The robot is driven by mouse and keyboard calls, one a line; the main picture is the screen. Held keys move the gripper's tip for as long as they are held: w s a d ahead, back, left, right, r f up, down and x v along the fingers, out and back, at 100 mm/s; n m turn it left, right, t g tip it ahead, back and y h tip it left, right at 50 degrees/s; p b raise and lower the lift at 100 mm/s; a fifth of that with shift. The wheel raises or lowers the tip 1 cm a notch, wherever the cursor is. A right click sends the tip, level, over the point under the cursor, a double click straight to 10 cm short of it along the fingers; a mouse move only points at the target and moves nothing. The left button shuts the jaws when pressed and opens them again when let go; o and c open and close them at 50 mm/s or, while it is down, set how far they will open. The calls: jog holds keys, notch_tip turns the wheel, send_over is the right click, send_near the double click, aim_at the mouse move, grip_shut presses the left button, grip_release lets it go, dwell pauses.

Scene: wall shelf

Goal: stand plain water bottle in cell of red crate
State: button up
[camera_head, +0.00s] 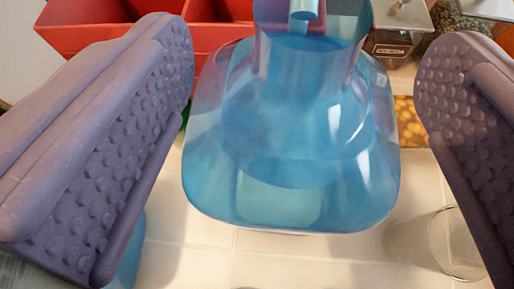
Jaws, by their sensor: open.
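A translucent blue bottle (290,185), which looks like the plain water bottle, is between the two fingers of my gripper (312,60). Its wide squarish body is nearest me and its narrower neck is toward the top of the picture. My gripper is open, with purple studded fingers to the left and right of the bottle. Gaps show on both sides, wider on the right. The red crate (85,32) is behind the bottle at the top left, with part of its cells in view. The bottle and my left finger hide some of it.
A labelled glass jar (395,45) and a jar of dark grains (455,20) stand at the top right. An orange patterned item (409,122) is below them. A clear glass (460,245) is at the lower right, by my right finger. Pale tiles show at the bottom.

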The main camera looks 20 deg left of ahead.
aim_at(316, 40)
jog(key=b+x, duration=0.1)
jog(key=x, duration=0.4)
jog(key=shift+d+r, duration=0.1)
jog(key=shift+r, duration=0.15)
grip_shut()
